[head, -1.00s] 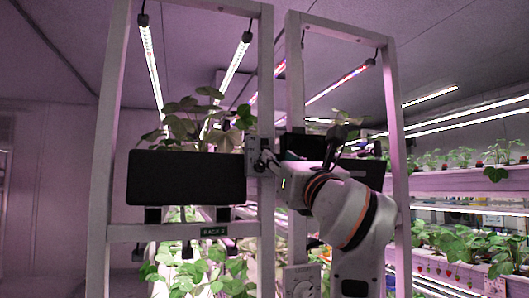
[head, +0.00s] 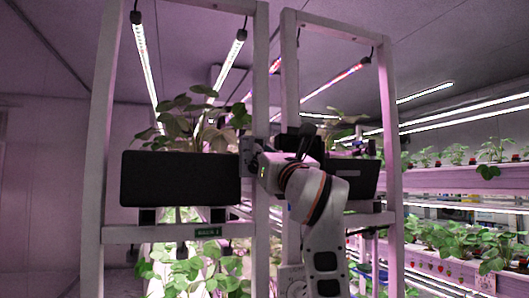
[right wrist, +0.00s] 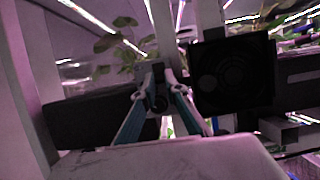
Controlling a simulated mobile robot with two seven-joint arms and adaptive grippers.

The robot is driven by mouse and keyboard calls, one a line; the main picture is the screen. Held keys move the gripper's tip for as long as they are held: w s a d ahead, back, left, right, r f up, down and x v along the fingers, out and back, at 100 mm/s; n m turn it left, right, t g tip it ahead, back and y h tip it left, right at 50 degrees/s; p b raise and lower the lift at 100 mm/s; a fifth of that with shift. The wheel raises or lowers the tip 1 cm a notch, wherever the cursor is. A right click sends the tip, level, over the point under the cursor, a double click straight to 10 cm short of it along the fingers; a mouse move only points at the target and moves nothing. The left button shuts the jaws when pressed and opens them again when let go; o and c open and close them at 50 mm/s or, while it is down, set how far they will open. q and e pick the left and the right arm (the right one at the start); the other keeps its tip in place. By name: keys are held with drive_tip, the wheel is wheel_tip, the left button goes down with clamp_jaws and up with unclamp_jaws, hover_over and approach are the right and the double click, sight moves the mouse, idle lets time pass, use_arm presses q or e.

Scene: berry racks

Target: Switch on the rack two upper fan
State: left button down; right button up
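The rack with the green label reading rack 2 (head: 208,232) stands at centre-left in the head view. A small grey box (head: 246,150), perhaps the switch, sits on its right post at mid height. My right gripper (head: 258,160) is right beside this box; whether it touches cannot be told. In the right wrist view its fingers (right wrist: 157,78) come together, looking shut with nothing seen between them. A black square fan (right wrist: 233,76) shows right of the fingers. I cannot tell which rack it belongs to or whether it turns. My left gripper is not in view.
A dark planter (head: 180,179) with leafy plants spans the rack. Another rack frame (head: 390,150) stands just right, behind my right arm. Long shelves of strawberry plants (head: 460,238) line the right side.

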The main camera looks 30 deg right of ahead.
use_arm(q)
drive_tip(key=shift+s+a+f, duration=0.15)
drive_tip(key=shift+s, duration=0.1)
use_arm(e)
drive_tip(key=shift+r, duration=0.1)
clamp_jaws()
drive_tip(key=r+g, duration=0.1)
drive_tip(key=g, duration=0.1)
drive_tip(key=r+g, duration=0.1)
drive_tip(key=g, duration=0.1)
drive_tip(key=r+g+y, duration=0.1)
drive_tip(key=g, duration=0.1)
drive_tip(key=shift+s+r+g, duration=0.1)
drive_tip(key=shift+s+g, duration=0.15)
drive_tip(key=shift+g, duration=0.05)
drive_tip(key=shift+w+d+r+g+y, duration=0.1)
drive_tip(key=shift+r+g+y, duration=0.3)
drive_tip(key=shift+g, duration=0.6)
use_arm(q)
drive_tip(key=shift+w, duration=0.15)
use_arm(e)
drive_tip(key=shift+w+r+g, duration=0.25)
drive_tip(key=shift+r+g, duration=0.05)
drive_tip(key=shift+g, duration=0.7)
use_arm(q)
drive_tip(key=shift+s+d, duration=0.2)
